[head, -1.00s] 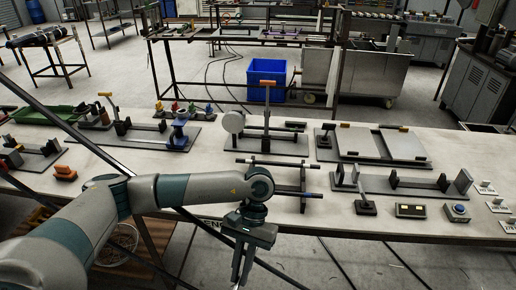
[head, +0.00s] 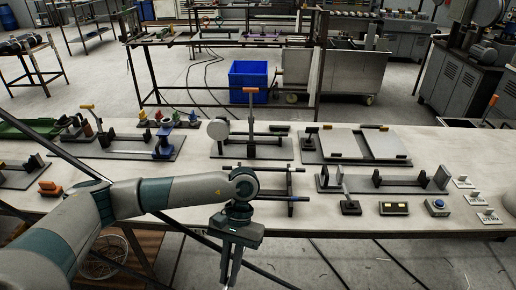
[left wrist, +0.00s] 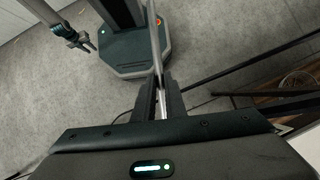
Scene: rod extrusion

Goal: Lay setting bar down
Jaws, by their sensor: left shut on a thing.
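My left gripper (head: 230,272) hangs pointing down in front of the table's near edge in the head view. In the left wrist view its fingers (left wrist: 160,100) are closed on a thin, pale grey bar (left wrist: 156,48), which I take for the setting bar. The bar runs out past the fingertips toward the top of that view; its far end is not clear. In the head view the bar is mostly hidden or cut off at the bottom edge. My right gripper (left wrist: 88,45) shows small at the upper left of the left wrist view; its opening is too small to judge.
On the table (head: 330,228), a dark frame with two rods (head: 268,198) stands just beyond my left gripper. A fixture with an orange-topped lever (head: 252,120) stands behind it.

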